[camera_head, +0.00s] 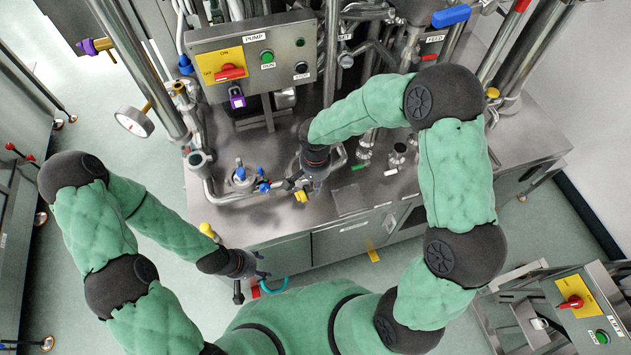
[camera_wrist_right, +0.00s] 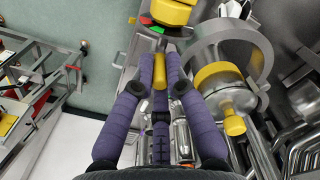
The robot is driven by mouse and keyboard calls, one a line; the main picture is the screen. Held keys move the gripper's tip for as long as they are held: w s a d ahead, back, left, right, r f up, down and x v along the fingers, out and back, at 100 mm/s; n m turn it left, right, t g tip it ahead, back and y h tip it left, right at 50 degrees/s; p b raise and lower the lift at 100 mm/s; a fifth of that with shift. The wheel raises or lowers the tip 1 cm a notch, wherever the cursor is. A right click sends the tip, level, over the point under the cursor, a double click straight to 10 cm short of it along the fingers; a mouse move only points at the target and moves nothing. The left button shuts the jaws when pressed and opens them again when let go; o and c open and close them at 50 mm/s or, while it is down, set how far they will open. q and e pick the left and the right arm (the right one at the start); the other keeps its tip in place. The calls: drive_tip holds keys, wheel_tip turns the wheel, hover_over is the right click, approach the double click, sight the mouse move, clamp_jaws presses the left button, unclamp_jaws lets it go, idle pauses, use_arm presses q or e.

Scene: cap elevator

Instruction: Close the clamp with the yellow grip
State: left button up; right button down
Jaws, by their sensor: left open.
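A yellow grip (camera_wrist_right: 160,71) sits between the two purple-sleeved fingers of my right gripper (camera_wrist_right: 160,62) in the right wrist view. The fingers appear closed against both of its sides. In the head view my right gripper (camera_head: 306,184) points down at the steel bench, with a bit of yellow (camera_head: 300,196) at its tip. The clamp itself is mostly hidden there by the gripper, and I cannot tell whether it is open or closed. My left gripper (camera_head: 251,281) is open in front of the bench's front edge, apart from the clamp.
A pump control box (camera_head: 252,57) stands behind on the bench (camera_head: 345,197). A valve with blue handles (camera_head: 243,175) is left of my right gripper. Pipes crowd the back.

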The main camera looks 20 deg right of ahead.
drive_tip(key=shift+d, duration=0.15)
drive_tip(key=w+d+n, duration=1.1)
drive_tip(key=w+n, duration=0.3)
drive_tip(key=shift+d+n, duration=0.3)
drive_tip(key=shift+d, duration=0.1)
drive_tip(key=c, duration=1.3)
unclamp_jaws()
drive_tip(key=shift+s, duration=0.15)
drive_tip(key=shift+o, duration=0.2)
wheel_tip(320, 180, up, 12)
